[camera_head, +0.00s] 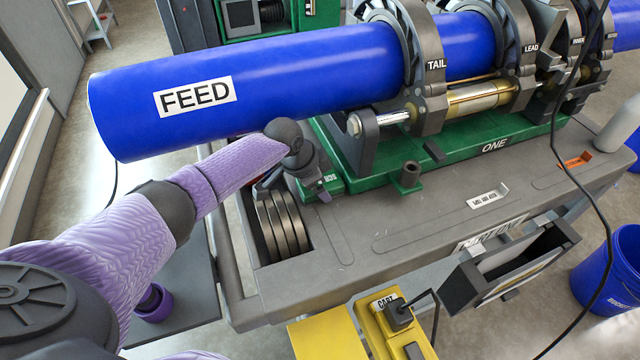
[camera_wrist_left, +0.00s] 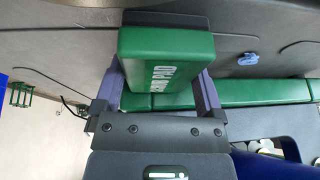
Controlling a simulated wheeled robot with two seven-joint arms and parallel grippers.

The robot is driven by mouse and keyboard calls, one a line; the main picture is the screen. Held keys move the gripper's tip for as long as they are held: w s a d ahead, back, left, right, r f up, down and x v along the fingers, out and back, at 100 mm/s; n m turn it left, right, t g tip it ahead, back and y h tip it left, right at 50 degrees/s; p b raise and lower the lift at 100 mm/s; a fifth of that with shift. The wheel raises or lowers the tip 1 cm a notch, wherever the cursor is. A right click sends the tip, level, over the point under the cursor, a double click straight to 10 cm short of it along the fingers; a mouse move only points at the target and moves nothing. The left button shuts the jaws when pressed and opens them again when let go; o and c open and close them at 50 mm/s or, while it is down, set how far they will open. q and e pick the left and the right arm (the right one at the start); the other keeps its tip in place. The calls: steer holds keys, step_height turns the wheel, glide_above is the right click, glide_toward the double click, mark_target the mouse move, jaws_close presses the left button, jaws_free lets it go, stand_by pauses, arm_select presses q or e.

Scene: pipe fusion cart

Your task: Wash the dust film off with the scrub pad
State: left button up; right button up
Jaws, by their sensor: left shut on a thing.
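My left gripper (camera_head: 318,188) is low over the near left corner of the grey cart top, beside the green machine bed. In the left wrist view its two fingers (camera_wrist_left: 160,82) are shut on a green block with white lettering (camera_wrist_left: 152,55), which I take to be the scrub pad. The lettering is partly cut off. A dark layer shows along one edge of the block. The blue pipe marked FEED (camera_head: 270,85) lies above and behind the gripper. I cannot make out a dust film on any surface. My right gripper is out of view.
The green bed marked ONE (camera_head: 490,147) carries the clamp rings, with TAIL (camera_head: 436,64) nearest. Several metal rings sit in a slot (camera_head: 283,225) beside the gripper. A dark cable hangs at right. A blue bucket (camera_head: 605,275) stands lower right. The cart top's front is mostly clear.

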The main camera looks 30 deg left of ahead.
arm_select(q)
step_height(320, 180, up, 6)
steer(key=p, duration=0.5)
steer(key=shift+r+p, duration=0.2)
steer(key=shift+p, duration=0.2)
steer(key=shift+f, duration=0.2)
step_height(320, 180, up, 3)
steer(key=p, duration=0.3)
steer(key=shift+r, duration=0.2)
steer(key=shift+f, duration=0.15)
